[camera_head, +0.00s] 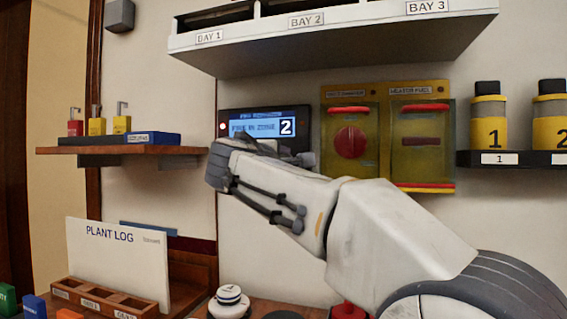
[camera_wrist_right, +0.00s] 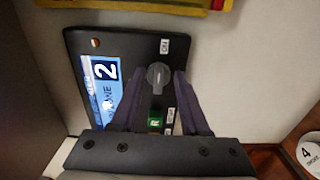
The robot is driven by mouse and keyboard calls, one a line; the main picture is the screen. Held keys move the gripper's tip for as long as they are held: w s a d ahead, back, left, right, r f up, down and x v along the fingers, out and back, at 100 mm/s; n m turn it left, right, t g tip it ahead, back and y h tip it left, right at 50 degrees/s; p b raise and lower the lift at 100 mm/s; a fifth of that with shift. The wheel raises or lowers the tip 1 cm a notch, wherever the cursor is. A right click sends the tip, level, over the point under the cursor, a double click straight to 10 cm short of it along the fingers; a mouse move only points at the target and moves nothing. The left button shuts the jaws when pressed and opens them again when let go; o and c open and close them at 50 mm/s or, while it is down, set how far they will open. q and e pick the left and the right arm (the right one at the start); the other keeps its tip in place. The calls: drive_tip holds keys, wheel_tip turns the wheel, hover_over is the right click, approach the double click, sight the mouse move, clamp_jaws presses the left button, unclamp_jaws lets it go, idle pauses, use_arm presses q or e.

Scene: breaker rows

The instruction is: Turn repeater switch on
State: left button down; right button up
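The repeater panel (camera_head: 250,116) is a black wall unit with a blue screen and a white "2". It also shows in the right wrist view (camera_wrist_right: 85,45), turned sideways, with a grey rotary switch (camera_wrist_right: 158,76) on it. An "ON" label (camera_wrist_right: 164,46) lies above the switch in that view; another small label lies below it, too small to read surely. My right gripper (camera_wrist_right: 160,74) is open, its two dark fingers on either side of the switch, with small gaps visible. In the head view my right arm hides the panel's lower part. My left gripper is not in view.
A green button marked "R" (camera_wrist_right: 155,122) sits between the fingers, nearer the palm. A yellow-framed panel (camera_head: 385,90) with red parts is right of the repeater. The bay shelf (camera_head: 330,42) overhangs above. A wooden shelf (camera_head: 120,150) is at left, a plant log board (camera_head: 115,262) below.

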drive_tip(key=shift+s, duration=0.1)
drive_tip(key=b+v, duration=0.1)
drive_tip(key=v, duration=0.9)
drive_tip(key=shift+s+a, duration=0.15)
